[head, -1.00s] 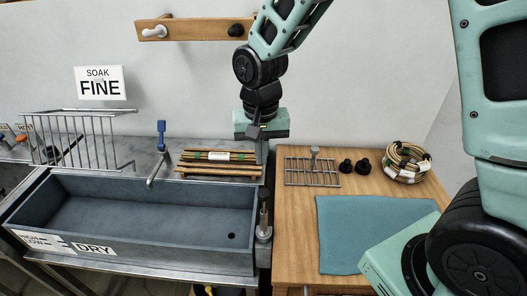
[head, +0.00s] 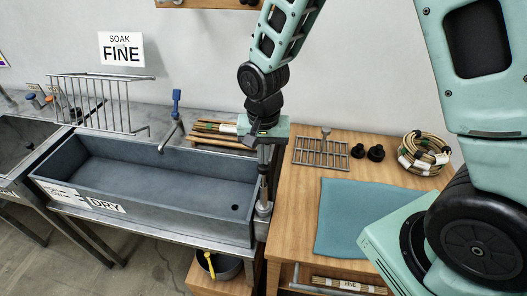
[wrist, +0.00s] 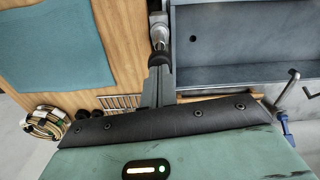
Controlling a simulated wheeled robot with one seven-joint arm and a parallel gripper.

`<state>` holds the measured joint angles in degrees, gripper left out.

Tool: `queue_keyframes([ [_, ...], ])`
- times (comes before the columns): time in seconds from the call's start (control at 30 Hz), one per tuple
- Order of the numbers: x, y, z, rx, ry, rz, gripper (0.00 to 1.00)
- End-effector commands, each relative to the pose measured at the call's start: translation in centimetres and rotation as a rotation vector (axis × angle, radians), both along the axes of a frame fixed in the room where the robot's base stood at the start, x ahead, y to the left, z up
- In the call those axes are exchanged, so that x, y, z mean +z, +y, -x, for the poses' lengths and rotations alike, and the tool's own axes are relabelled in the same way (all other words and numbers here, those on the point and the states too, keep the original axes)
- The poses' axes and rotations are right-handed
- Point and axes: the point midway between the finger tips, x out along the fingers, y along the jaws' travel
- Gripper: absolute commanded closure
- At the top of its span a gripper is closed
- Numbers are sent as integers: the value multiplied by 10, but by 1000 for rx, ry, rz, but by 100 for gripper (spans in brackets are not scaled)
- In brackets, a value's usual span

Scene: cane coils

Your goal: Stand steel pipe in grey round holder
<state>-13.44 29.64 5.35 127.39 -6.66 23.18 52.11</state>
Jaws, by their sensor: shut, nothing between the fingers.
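A steel pipe (head: 263,192) with a dark upper part stands upright at the right end of the sink. Its foot is at the grey round holder (head: 264,209), and it appears to stand in it, though the seat is too small to see clearly. My gripper (head: 264,153) points down just above the pipe's top, its fingers together and empty. In the wrist view the fingers (wrist: 159,68) reach toward the pipe (wrist: 158,33), whose dark end lies close to the fingertips. I cannot tell whether they touch.
The long grey sink (head: 150,200) lies left of the pipe. The wooden bench (head: 297,210) at right carries a teal mat (head: 350,215), a wire rack (head: 320,153), two black knobs and a cane coil (head: 424,152). Cane strips (head: 212,130) lie behind the sink.

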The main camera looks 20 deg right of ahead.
Motion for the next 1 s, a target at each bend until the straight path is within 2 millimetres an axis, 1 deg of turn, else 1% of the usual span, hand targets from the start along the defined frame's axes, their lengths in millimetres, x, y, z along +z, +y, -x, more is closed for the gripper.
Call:
queue_keyframes([
  [0.03,-5,0,0,0,0,0,100],
  [0.07,-6,0,0,0,0,0,100],
  [0.43,-5,0,0,0,0,0,100],
  [0.83,-13,0,0,0,1,0,100],
  [1.0,-8,0,1,0,2,0,100],
])
